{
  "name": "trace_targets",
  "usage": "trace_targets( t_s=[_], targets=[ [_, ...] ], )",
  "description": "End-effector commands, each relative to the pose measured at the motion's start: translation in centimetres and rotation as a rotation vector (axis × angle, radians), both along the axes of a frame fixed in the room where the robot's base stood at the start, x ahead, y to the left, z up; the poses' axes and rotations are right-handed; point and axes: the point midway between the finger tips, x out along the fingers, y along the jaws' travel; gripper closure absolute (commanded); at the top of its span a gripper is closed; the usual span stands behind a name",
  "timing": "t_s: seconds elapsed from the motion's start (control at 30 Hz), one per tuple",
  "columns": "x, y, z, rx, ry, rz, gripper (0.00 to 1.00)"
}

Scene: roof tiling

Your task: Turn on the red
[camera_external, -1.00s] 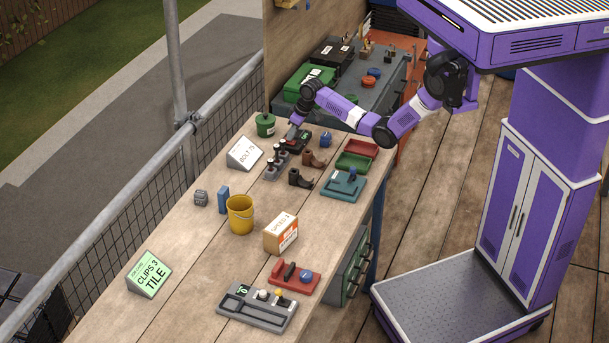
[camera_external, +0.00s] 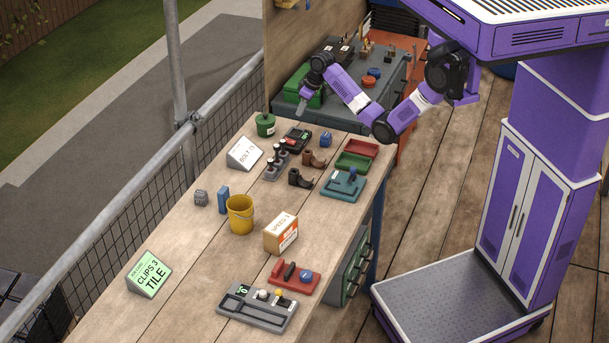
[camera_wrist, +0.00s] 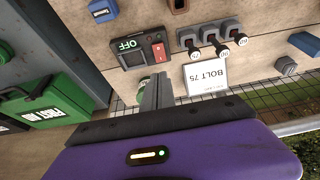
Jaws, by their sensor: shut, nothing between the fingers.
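A black switch box (camera_external: 297,139) sits on the far part of the wooden bench. In the wrist view the box (camera_wrist: 132,60) has a green display (camera_wrist: 128,44) reading OFF and a red rocker switch (camera_wrist: 158,53) beside it. My gripper (camera_external: 302,111) is shut and empty, raised above the far end of the bench, apart from the box. In the wrist view my gripper's fingers (camera_wrist: 157,82) reach up just below the box.
Grey levers (camera_external: 276,162) and a BOLT 75 card (camera_external: 244,154) stand beside the box. A green pot (camera_external: 265,124) and a blue block (camera_external: 326,139) are close by.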

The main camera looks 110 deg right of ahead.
Motion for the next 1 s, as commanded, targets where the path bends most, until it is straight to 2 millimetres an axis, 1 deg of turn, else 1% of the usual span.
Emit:
trace_targets(
  t_s=[0.37,0.53,0.6,0.7,0.8,0.93,1.0],
  targets=[
    [0.1,0.1,0.1,0.0,0.0,0.002,1.0],
    [1.9,0.0,-0.4,-0.016,-0.018,0.02,1.0],
    [2.5,-0.3,-0.3,-0.023,-0.026,0.018,1.0],
    [2.9,-0.7,0.0,-0.027,-0.031,0.014,1.0],
    [2.7,-1.0,0.3,-0.021,-0.028,0.006,1.0],
    [1.5,-1.2,0.7,-0.005,-0.009,-0.004,1.0],
    [1.3,-1.1,0.7,-0.002,-0.001,0.0,1.0]
  ],
)
